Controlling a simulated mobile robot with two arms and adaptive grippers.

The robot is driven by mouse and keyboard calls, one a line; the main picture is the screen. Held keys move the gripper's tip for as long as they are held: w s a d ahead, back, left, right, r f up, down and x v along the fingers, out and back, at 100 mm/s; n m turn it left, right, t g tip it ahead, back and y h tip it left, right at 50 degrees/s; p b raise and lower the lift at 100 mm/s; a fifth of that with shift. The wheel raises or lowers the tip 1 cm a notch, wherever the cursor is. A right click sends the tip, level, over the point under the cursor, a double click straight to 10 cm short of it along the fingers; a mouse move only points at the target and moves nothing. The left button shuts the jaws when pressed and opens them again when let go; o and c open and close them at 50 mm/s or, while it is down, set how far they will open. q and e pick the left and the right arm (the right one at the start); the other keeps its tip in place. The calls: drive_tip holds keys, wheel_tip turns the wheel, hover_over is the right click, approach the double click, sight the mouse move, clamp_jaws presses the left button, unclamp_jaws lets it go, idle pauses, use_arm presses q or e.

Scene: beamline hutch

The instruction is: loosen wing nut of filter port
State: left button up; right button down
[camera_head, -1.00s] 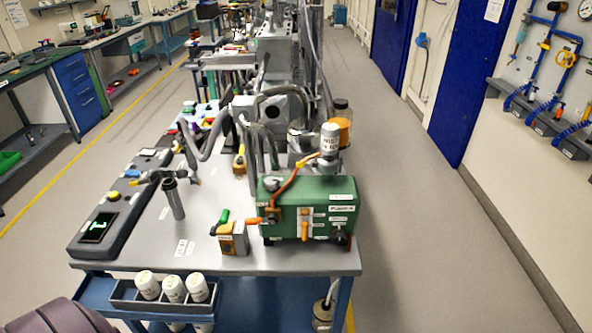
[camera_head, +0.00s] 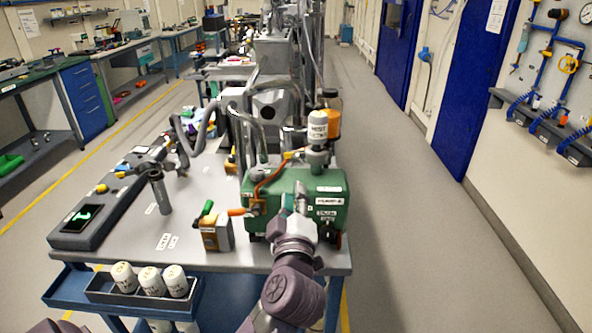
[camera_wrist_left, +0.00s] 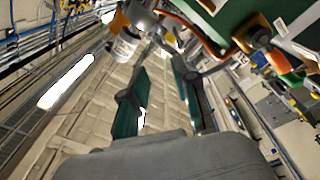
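The green pump (camera_head: 325,205) stands at the front right of the cart top. A white labelled canister (camera_head: 318,127) stands upright on a grey port (camera_head: 317,156) on its top. The canister also shows in the left wrist view (camera_wrist_left: 122,48). I cannot make out the wing nut. An orange hose (camera_head: 267,178) curves down the pump's left side. My right gripper is not in view.
A small tan box (camera_head: 217,234) with a green-handled part stands left of the pump. An upright grey cylinder (camera_head: 159,192) and a dark controller (camera_head: 90,212) are further left. White bottles (camera_head: 150,281) sit in a front tray. The aisle at right is clear.

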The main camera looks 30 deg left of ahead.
sight(298, 159)
use_arm(q)
drive_tip(key=shift+g+h, duration=0.3)
drive_tip(key=p+x, duration=0.1)
drive_tip(key=x, duration=1.2)
drive_tip(key=shift+w, duration=0.1)
clamp_jaws()
